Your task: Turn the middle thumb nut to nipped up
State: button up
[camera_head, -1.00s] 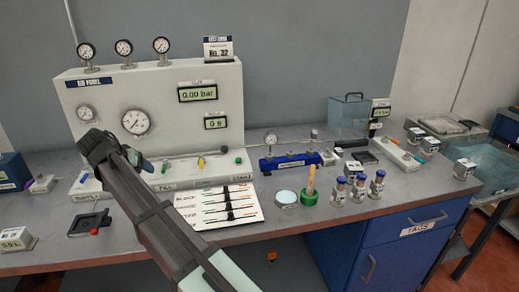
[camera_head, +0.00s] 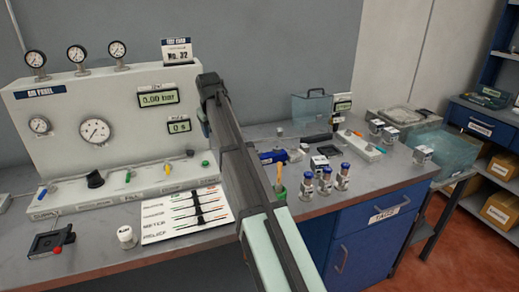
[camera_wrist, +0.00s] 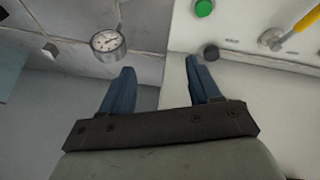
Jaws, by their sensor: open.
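The blue block (camera_head: 272,156) on the bench shows only in part in the head view, as my arm covers its left side. I cannot make out the middle thumb nut in either current view. My gripper (camera_wrist: 160,72) is open and empty, its two blue fingers spread apart. In the head view my gripper (camera_head: 205,118) is in front of the right end of the air panel, above the bench. In the wrist view a small round gauge (camera_wrist: 108,42) stands beyond the left fingertip, and a green knob (camera_wrist: 204,8) lies beyond the right one.
The air panel (camera_head: 60,125) stands at the back left, with a yellow lever (camera_head: 167,168) on its base. A printed card (camera_head: 180,215) lies in front. A clear tank (camera_head: 312,107) is behind.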

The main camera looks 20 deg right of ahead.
jog(key=s+d+n+y, duration=0.2)
jog(key=d, duration=0.8)
jog(key=n+g+y, duration=0.1)
jog(key=n+y, duration=0.1)
jog(key=n, duration=0.2)
send_near(258, 151)
jog(key=x, duration=0.8)
jog(key=shift+f, duration=0.1)
jog(key=shift+c, duration=0.3)
jog(key=c, duration=1)
